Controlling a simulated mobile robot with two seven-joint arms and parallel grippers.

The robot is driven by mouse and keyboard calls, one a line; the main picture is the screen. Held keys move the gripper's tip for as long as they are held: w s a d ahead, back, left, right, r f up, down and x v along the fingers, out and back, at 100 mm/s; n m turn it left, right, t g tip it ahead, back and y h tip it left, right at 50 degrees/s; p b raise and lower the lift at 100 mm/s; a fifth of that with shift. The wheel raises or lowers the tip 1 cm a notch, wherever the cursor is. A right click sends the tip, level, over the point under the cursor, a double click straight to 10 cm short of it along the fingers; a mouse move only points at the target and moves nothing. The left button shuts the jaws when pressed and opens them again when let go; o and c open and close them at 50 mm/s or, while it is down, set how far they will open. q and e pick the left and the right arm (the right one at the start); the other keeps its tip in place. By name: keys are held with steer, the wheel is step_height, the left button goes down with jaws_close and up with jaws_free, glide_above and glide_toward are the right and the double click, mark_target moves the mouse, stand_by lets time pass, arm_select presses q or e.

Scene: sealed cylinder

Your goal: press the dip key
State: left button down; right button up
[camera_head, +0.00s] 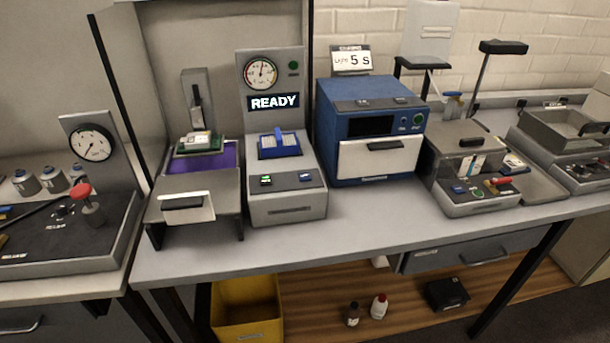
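No key can be read as the dip key; the small labels are too blurred. A grey machine (287,207) stands mid-bench with a display (274,102) reading READY and a round gauge (261,73) above it. Its sloped front has a green-lit key (266,181) and a blue key (305,177). A blue part (279,146) sits on top of it. Farther right, a grey lidded unit (466,170) has a blue key (459,189), a green key (477,193) and a red-handled lever (497,181). Neither of my grippers is in view.
A blue oven-like box (370,125) with a shut white door stands right of the READY machine, under a 5 s sign (351,60). A grey press-like stand (197,200) is at its left. A yellow bin (246,307) sits below. The bench's front strip is clear.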

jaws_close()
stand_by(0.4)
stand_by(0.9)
